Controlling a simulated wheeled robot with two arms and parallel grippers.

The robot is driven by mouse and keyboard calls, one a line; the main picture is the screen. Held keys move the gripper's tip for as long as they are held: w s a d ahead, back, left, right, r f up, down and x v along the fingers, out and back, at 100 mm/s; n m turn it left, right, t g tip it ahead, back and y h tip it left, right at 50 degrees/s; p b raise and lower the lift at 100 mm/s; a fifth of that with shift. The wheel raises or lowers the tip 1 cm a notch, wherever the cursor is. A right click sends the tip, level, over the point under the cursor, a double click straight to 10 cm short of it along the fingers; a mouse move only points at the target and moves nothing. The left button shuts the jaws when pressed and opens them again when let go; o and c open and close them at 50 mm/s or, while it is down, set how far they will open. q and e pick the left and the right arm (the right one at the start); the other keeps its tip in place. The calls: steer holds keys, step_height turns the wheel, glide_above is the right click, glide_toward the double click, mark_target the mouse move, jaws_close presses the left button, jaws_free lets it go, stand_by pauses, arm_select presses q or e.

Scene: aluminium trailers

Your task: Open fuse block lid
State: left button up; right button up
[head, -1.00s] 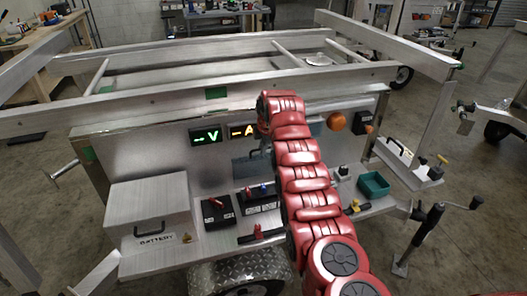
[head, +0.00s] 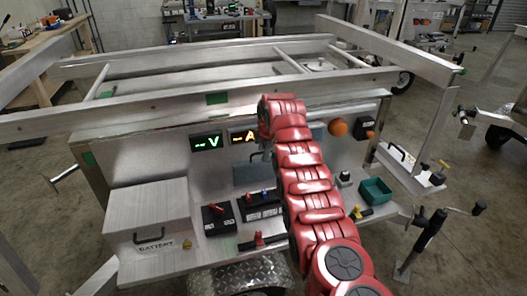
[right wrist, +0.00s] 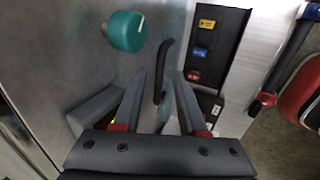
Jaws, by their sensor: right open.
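A black curved handle (right wrist: 168,62) shows in the right wrist view, in front of the grey metal panel. It lies between the fingers of my right gripper (right wrist: 160,78), which is open; contact cannot be told. A black block with yellow, blue and red fuse-like pieces (right wrist: 203,50) is just right of the handle. In the head view, a bluish, see-through plate (head: 248,177), perhaps the fuse block lid, shows below the displays. My red right arm covers much of this area, and only a small part of the gripper shows beside it. My left gripper is out of view.
Lit V (head: 207,141) and A (head: 243,137) displays, a battery box (head: 148,215), black switch blocks (head: 218,217) and a green tray (head: 376,190) are around the work area on the trailer.

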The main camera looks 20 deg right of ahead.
steer(key=shift+s+r, duration=0.15)
steer(key=shift+r, duration=0.4)
steer(key=b+v, duration=0.5)
steer(key=v, duration=1.1)
steer(key=shift+b, duration=0.4)
steer(key=shift+s, duration=0.1)
